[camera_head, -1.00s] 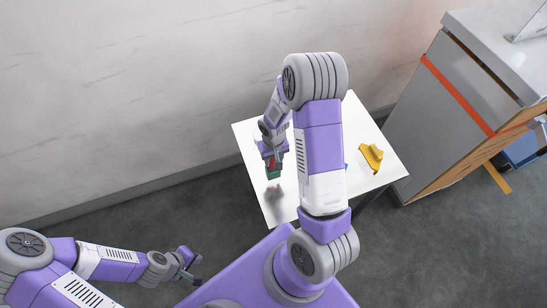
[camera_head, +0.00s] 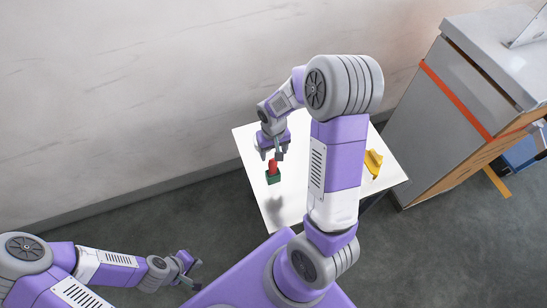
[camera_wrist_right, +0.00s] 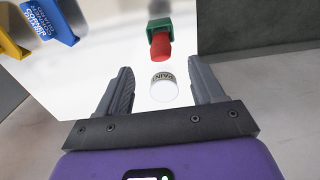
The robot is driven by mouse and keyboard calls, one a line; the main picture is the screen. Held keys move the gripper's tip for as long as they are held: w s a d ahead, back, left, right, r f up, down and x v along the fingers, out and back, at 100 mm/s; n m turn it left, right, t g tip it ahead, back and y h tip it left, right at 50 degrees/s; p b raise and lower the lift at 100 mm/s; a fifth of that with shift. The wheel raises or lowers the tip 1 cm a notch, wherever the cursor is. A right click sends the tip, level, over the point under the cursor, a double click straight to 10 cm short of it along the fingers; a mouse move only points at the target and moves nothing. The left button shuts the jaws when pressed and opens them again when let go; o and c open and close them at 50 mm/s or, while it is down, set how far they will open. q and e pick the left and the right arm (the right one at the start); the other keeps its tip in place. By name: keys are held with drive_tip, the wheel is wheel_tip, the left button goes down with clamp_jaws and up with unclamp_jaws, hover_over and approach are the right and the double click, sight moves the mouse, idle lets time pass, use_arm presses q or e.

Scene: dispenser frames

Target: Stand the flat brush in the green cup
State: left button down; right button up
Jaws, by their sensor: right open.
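In the right wrist view, the green cup (camera_wrist_right: 159,26) and red piece (camera_wrist_right: 160,46) lie beyond my fingertips, untouched. My right gripper (camera_head: 272,154) is open and empty, behind the cup in the head view; its fingers (camera_wrist_right: 160,78) are spread wide in the wrist view. My left gripper (camera_head: 193,273) hangs over the floor away from the table, its fingers apart and empty.
A white cylinder with "PAIN" lettering (camera_wrist_right: 164,88) shows between my right fingers. A yellow object (camera_head: 373,163) lies on the white table (camera_head: 289,206); a blue lettered object (camera_wrist_right: 48,22) lies near it. A grey cabinet (camera_head: 425,130) stands at right.

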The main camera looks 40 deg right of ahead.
drive_tip(key=s+a+f+y, duration=0.1)
drive_tip(key=s+a+f, duration=0.2)
drive_tip(key=a+f, duration=0.2)
drive_tip(key=s+a+f+y, duration=0.1)
drive_tip(key=s+a+f, duration=0.2)
drive_tip(key=a, duration=0.6)
drive_tip(key=s+a+f+n+y, duration=0.1)
drive_tip(key=s+a+f+y, duration=0.1)
drive_tip(key=s+a+f, duration=0.2)
drive_tip(key=a+f, duration=0.3)
drive_tip(key=shift+f+t, duration=0.3)
drive_tip(key=shift+f, duration=0.05)
wheel_tip(320, 180, down, 10)
drive_tip(key=b, duration=1)
drive_tip(key=shift+f, duration=0.15)
